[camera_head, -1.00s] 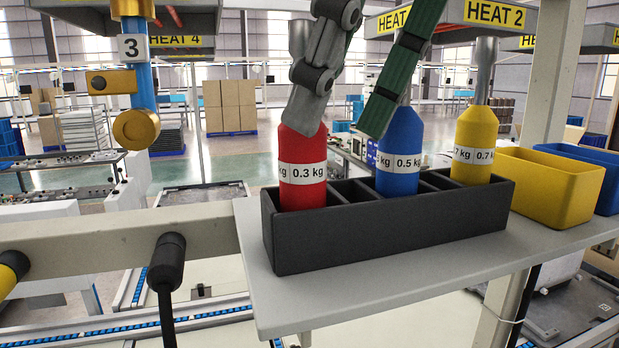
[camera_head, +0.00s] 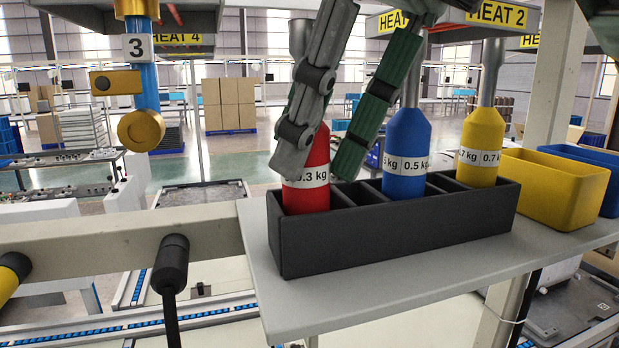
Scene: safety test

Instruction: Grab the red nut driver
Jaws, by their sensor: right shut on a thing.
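The red nut driver (camera_head: 306,198), with a white "0.3 kg" label, stands upright in the left compartment of the black holder (camera_head: 400,232). My right gripper (camera_head: 316,166) comes down from above and is shut on the red nut driver, with the grey finger at its left and the green finger at its right. The fingers hide part of its upper body and label. My left gripper is not in view.
A blue driver (camera_head: 406,160) and a yellow driver (camera_head: 481,150) stand in the same holder, close to the right. A yellow bin (camera_head: 555,190) and a blue bin (camera_head: 610,190) sit farther right. The grey shelf (camera_head: 300,310) is clear in front.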

